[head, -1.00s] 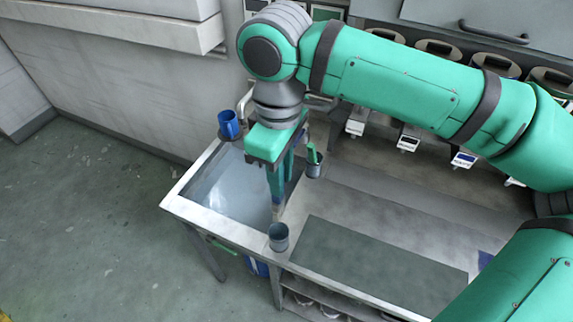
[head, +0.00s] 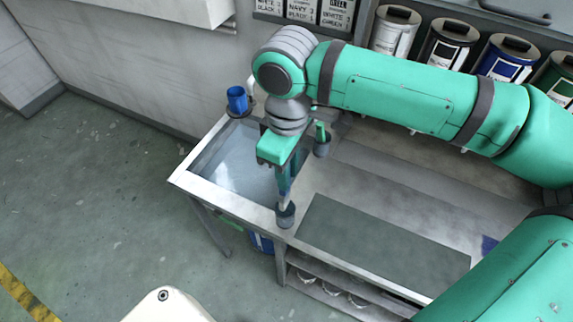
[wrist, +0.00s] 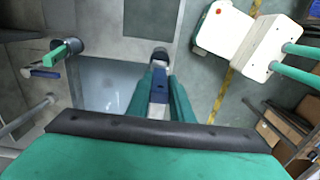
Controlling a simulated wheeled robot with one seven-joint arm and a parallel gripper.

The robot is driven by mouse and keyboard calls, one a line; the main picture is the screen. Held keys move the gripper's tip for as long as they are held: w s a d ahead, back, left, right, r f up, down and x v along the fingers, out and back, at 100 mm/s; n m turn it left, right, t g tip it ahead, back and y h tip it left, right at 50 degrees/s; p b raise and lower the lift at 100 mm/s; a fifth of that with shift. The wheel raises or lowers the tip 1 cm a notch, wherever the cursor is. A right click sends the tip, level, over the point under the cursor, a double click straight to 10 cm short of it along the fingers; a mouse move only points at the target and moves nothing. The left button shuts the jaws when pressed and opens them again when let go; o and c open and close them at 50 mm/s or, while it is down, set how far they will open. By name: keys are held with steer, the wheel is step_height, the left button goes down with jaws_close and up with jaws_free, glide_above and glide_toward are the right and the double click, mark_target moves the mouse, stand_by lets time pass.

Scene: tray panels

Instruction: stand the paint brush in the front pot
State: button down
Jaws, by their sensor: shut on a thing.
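My gripper (head: 284,182) points down over the front corner of the bench and is shut on the paint brush (head: 285,197). The brush hangs upright, its pale lower end at the mouth of the front pot (head: 285,217), a small grey cup at the bench's front edge. I cannot tell how far inside the brush reaches. In the wrist view the blue and white brush (wrist: 159,80) shows between my fingers, with the dark pot (wrist: 160,54) partly behind it. A second grey pot (head: 322,148) farther back holds a green-handled brush (head: 320,130).
A sink basin (head: 232,163) lies left of my gripper. A blue cup (head: 237,100) stands at its back left corner. A dark mat (head: 380,238) covers the bench to the right. Paint cans (head: 447,42) line the back wall.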

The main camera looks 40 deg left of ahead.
mark_target(288, 192)
steer(key=shift+w+f, duration=0.15)
steer(key=shift+f, duration=1.3)
steer(key=shift+s+a+f, duration=0.1)
steer(key=shift+s+f, duration=0.1)
steer(key=shift+f, duration=1.15)
steer(key=c, duration=1.5)
jaws_free()
steer(key=shift+w, duration=0.1)
step_height(288, 192, up, 11)
steer(key=shift+f, duration=0.1)
